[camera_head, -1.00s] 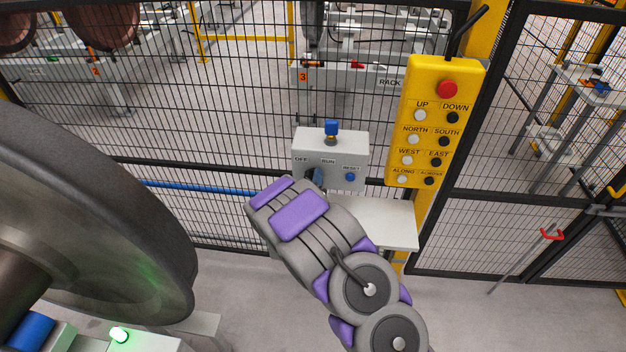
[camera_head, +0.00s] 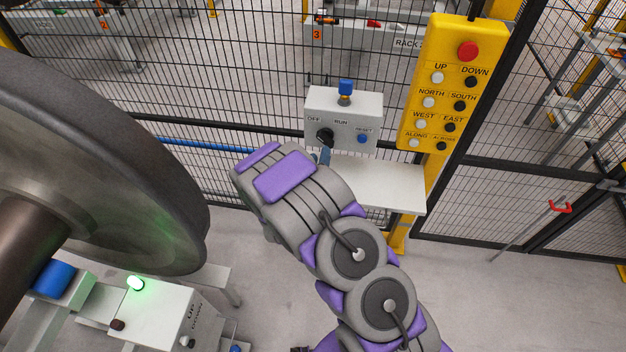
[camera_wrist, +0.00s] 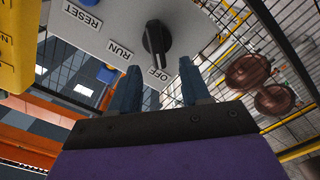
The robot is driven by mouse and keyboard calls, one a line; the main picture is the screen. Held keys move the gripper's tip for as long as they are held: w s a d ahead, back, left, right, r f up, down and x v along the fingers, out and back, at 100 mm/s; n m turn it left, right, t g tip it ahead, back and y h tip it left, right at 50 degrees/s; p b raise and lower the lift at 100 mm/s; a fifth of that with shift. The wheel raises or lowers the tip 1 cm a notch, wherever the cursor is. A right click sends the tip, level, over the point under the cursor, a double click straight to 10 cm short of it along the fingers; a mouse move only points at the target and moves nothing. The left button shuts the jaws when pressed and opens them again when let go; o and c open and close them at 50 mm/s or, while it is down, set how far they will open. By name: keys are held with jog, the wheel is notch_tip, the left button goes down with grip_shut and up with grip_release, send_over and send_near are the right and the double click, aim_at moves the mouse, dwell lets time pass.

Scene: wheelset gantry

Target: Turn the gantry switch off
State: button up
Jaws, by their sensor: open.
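The gantry switch is a black rotary knob (camera_head: 325,135) on a grey control box (camera_head: 368,103) with OFF, RUN and RESET labels. In the wrist view the knob (camera_wrist: 155,38) shows plainly, and the near end of its handle lies by the OFF label. My gripper (camera_wrist: 159,85) is open, its two blue-grey fingers apart with nothing between them. The fingers sit short of the knob, with the knob beyond the gap between them. In the head view one fingertip (camera_head: 325,156) shows just below the knob; the rest of the gripper is hidden behind my wrist.
A blue button (camera_head: 362,139) is right of the knob, and a blue-topped part (camera_head: 345,88) stands on the box. A yellow pendant (camera_head: 452,85) with a red button hangs to the right. A white shelf (camera_head: 385,187) lies below. A large wheel (camera_head: 120,160) is close on the left.

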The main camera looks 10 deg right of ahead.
jog(key=v, duration=0.9)
jog(key=shift+s+a+p, duration=0.15)
jog(key=shift+p, duration=0.2)
jog(key=s+a+r+m+g+y+b, duration=0.1)
jog(key=s+a+r+m+g+y, duration=0.4)
jog(key=s+r+g+y, duration=0.45)
jog(key=s+d+r+g+h, duration=0.1)
jog(key=s+d+r+g, duration=0.1)
jog(key=s, duration=0.7)
jog(key=s+d+r+g+h, duration=0.1)
jog(key=s+d+r+g, duration=0.2)
jog(key=s, duration=0.6)
jog(key=s+d+r+g+h, duration=0.2)
jog(key=s+d, duration=0.4)
jog(key=s, duration=0.3)
jog(key=shift+s+r+m+g+b, duration=0.35)
jog(key=shift+r+g, duration=0.4)
jog(key=shift+g, duration=0.5)
